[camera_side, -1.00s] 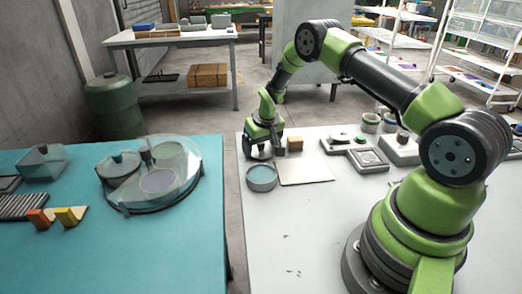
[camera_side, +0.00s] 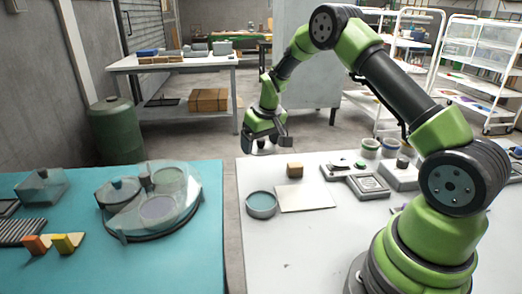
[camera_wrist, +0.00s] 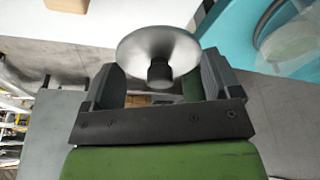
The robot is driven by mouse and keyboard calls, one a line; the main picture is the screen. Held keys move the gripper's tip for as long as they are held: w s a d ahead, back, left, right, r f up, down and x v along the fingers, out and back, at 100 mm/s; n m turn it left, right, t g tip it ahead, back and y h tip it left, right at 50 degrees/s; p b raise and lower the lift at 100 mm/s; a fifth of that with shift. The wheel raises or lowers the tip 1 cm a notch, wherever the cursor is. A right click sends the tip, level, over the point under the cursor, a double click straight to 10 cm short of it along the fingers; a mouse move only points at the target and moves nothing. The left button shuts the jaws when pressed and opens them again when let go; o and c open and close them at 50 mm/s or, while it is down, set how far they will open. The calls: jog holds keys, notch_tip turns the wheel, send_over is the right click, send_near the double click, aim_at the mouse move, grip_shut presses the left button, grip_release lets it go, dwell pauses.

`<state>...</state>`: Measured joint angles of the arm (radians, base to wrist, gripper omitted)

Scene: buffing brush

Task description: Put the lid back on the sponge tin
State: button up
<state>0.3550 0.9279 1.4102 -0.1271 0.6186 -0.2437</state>
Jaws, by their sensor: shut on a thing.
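My gripper (camera_side: 263,143) is raised above the far left edge of the white table, behind the sponge tin. The tin (camera_side: 261,205), a low round grey dish with a teal inside, stands uncovered. In the wrist view my gripper (camera_wrist: 160,80) is shut on the lid (camera_wrist: 150,43), a pale grey disc. The lid's dark knob (camera_wrist: 160,75) sits between the two fingers, and the disc lies beyond it. In the side view the lid is small and hard to make out under the fingers.
A flat pale plate (camera_side: 306,198) lies right of the tin, with a small brown block (camera_side: 295,170) behind it. Grey trays and fixtures (camera_side: 368,186) stand further right. A teal table (camera_side: 110,260) with clear domed pieces (camera_side: 160,195) is across a gap. The front left white tabletop is clear.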

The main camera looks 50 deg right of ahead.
jog(key=s+a+n+y, duration=0.1)
jog(key=s+a+n, duration=0.1)
jog(key=n, duration=0.3)
jog(key=s+a+n+g+y, duration=0.1)
jog(key=s+a+n, duration=0.1)
jog(key=a+n, duration=0.2)
jog(key=s+a+f+n+y, duration=0.1)
jog(key=s+a+n, duration=0.2)
jog(key=n, duration=0.5)
jog(key=shift+g+y, duration=0.3)
jog(key=shift+y, duration=0.1)
jog(key=shift+f, duration=2.8)
jog(key=shift+f, duration=0.2)
jog(key=o, duration=0.7)
jog(key=shift+o, duration=0.2)
jog(key=shift+r, duration=0.15)
notch_tip(320, 180, up, 7)
